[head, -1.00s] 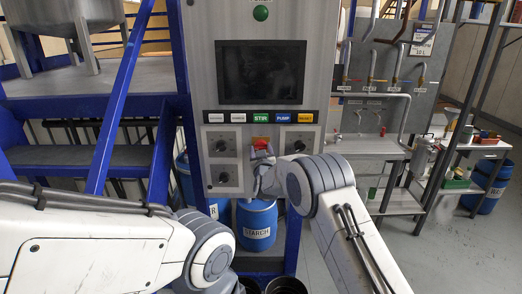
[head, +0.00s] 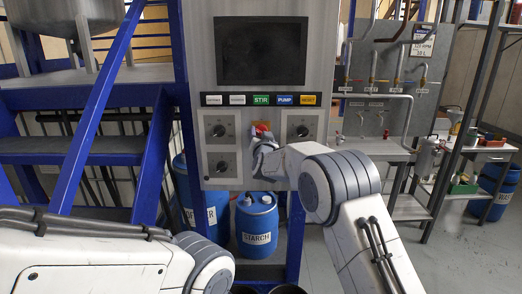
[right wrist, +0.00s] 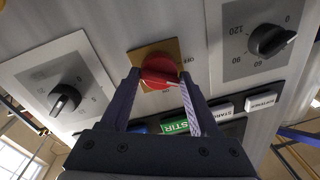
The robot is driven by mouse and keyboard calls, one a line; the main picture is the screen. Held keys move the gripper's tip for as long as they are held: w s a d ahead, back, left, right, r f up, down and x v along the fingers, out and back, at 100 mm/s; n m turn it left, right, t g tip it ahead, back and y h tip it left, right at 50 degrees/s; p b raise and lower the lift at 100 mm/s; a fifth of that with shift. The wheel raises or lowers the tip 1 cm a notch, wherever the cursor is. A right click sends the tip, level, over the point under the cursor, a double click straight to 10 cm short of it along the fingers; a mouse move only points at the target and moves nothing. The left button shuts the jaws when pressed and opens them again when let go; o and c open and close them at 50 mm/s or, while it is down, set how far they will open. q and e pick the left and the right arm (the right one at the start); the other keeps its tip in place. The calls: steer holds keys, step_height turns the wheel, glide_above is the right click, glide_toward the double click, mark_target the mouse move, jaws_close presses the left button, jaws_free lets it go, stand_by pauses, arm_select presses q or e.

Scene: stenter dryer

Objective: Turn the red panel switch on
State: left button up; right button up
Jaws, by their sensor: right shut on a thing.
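The red panel switch (right wrist: 160,70) is a round red knob on a yellow-brown plate (right wrist: 143,54) set in the grey control panel. In the head view the red knob (head: 262,128) shows partly above my right gripper (head: 264,140), which hides the rest. In the right wrist view my right gripper (right wrist: 160,95) has one finger on each side of the knob and is shut on it. A pale mark on the knob points to the right in that view. Small lettering sits on the plate. My left arm shows at the lower left of the head view; its gripper is out of view.
The panel (head: 205,165) has a dark screen (head: 262,52), a row of labelled buttons including STIR (head: 261,99), and black dials (head: 301,131) on both sides of the switch. Blue stair rails (head: 100,100) are at the left.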

steer(key=shift+f+m+h+b, duration=0.2)
steer(key=shift+m+h+b, duration=0.1)
steer(key=shift+m+b, duration=2.45)
steer(key=shift+f+m+h+b, duration=0.25)
steer(key=shift+m+b, duration=1.75)
steer(key=shift+m, duration=1.35)
steer(key=o, duration=1.2)
steer(key=shift+o, duration=0.5)
steer(key=shift+d+r, duration=0.1)
